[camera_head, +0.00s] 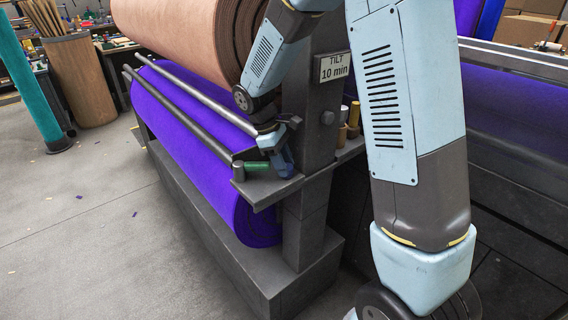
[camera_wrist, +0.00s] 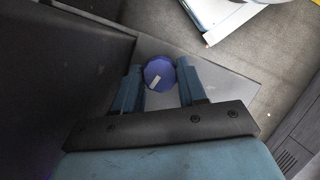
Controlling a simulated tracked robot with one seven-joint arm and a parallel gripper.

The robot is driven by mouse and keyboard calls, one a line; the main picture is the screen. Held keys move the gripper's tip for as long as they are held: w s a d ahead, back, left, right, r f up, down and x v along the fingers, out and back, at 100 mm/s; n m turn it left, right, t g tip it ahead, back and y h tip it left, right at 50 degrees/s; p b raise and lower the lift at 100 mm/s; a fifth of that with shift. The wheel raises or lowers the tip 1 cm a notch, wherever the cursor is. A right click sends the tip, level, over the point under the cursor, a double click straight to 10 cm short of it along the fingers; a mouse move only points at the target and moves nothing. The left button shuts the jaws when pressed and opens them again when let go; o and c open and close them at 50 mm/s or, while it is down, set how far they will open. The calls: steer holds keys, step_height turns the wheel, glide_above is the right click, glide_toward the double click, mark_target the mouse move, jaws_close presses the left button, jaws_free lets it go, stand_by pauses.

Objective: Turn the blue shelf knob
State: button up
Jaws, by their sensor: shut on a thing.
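The blue shelf knob (camera_wrist: 160,72) shows in the wrist view as a round blue cap with a pale mark on its top. It sits on a grey shelf (camera_wrist: 215,82) between the two fingers of my gripper (camera_wrist: 160,85), which are closed on its sides. In the head view my gripper (camera_head: 284,165) points down at the shelf (camera_head: 270,190) beside the dark post (camera_head: 308,150). The knob itself cannot be made out there, as my gripper covers it.
A green cylinder (camera_head: 257,166) lies on the shelf just left of my gripper. Purple (camera_head: 190,135) and tan (camera_head: 175,35) felt rolls and two long bars (camera_head: 185,95) are close behind. A sign (camera_head: 335,67) reads "TILT 10 min". The floor at left (camera_head: 90,230) is mostly clear.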

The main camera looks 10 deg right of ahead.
steer(key=shift+w+m, duration=0.1)
steer(key=shift+m, duration=0.3)
steer(key=o, duration=1.1)
steer(key=shift+c, duration=0.2)
steer(key=shift+r, duration=0.15)
